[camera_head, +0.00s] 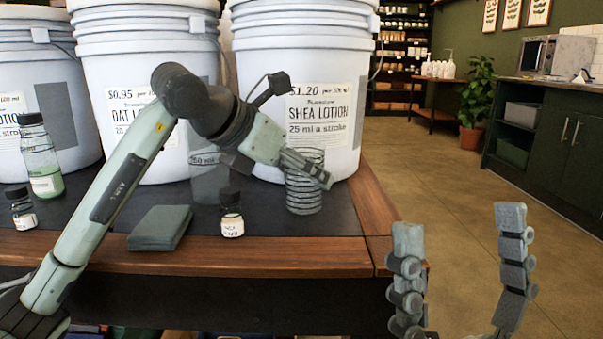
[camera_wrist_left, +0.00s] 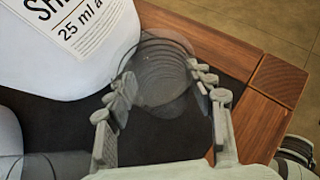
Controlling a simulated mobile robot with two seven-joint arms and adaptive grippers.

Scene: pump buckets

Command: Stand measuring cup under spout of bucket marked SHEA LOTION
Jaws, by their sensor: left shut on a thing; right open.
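A clear measuring cup with rings around it (camera_head: 304,196) is upright on the dark mat, in front of the white bucket marked SHEA LOTION (camera_head: 300,62). My left gripper (camera_head: 306,168) is shut on the cup, near its upper part. In the left wrist view the fingers (camera_wrist_left: 165,82) lie on either side of the see-through cup (camera_wrist_left: 160,65), and the bucket (camera_wrist_left: 85,45) is close by at upper left. The bucket's spout is out of view, so I cannot tell whether the cup is under it. My right gripper (camera_head: 459,230) is open and empty, off the table's right end.
The bucket marked OAT (camera_head: 100,62) stands to the left, partly behind my left arm. A clear beaker (camera_head: 209,186), a small dark-capped bottle (camera_head: 232,214), a folded grey-green cloth (camera_head: 160,228) and a green bottle (camera_head: 42,160) are on the table. The wooden edge (camera_head: 270,258) is bare.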

